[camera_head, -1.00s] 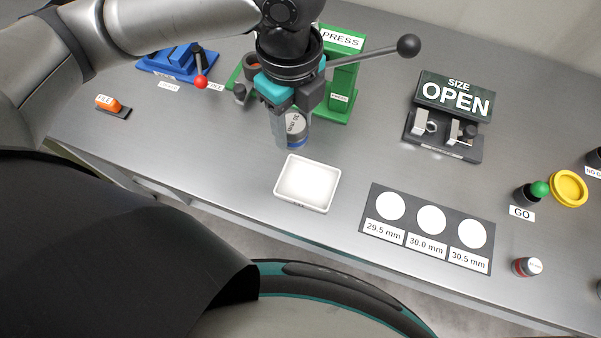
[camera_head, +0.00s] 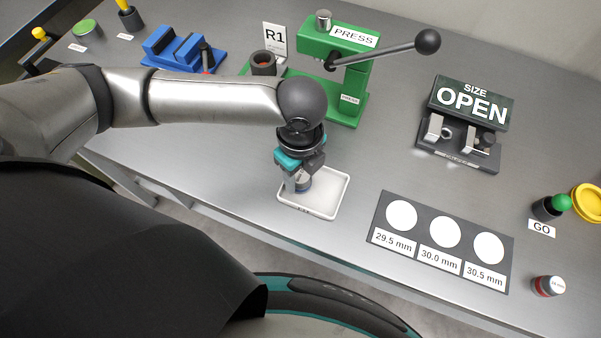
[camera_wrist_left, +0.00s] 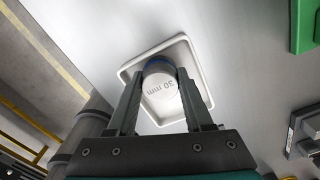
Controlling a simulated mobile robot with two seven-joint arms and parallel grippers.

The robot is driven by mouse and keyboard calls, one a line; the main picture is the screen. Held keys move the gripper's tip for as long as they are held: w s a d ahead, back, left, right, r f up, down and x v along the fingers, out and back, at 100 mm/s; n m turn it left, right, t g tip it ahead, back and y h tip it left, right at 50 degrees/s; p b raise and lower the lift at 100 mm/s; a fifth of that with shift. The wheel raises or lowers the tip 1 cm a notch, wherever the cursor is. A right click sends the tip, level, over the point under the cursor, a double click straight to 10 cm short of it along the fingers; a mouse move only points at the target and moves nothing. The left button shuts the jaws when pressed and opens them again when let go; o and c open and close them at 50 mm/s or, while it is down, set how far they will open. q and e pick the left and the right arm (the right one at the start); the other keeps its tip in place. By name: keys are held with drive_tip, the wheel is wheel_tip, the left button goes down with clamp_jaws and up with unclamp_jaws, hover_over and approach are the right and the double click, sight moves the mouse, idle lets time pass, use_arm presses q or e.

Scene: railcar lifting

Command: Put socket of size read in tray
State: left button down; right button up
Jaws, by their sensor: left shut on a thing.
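My left gripper (camera_head: 299,187) is shut on a grey cylindrical socket with a blue band (camera_head: 304,183). In the left wrist view the socket (camera_wrist_left: 159,86) sits between the two fingers (camera_wrist_left: 158,92), and its top reads "30 mm". The white tray (camera_head: 331,207) lies under and around it near the bench's front edge. The tray's rim (camera_wrist_left: 203,80) surrounds the socket in the wrist view. I cannot tell whether the socket touches the tray floor. My right gripper is not in view.
A green press (camera_head: 346,85) with a long lever stands behind. A "SIZE OPEN" gauge (camera_head: 461,143) stands to the right. Bare bench lies between tray and gauge.

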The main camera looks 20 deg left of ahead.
sight(301, 174)
use_arm(q)
drive_tip(key=shift+f, duration=0.15)
drive_tip(key=shift+c, duration=1.5)
unclamp_jaws()
wheel_tip(301, 174, up, 12)
drive_tip(key=p, duration=0.2)
drive_tip(key=shift+r+p, duration=0.2)
drive_tip(key=shift+p, duration=0.2)
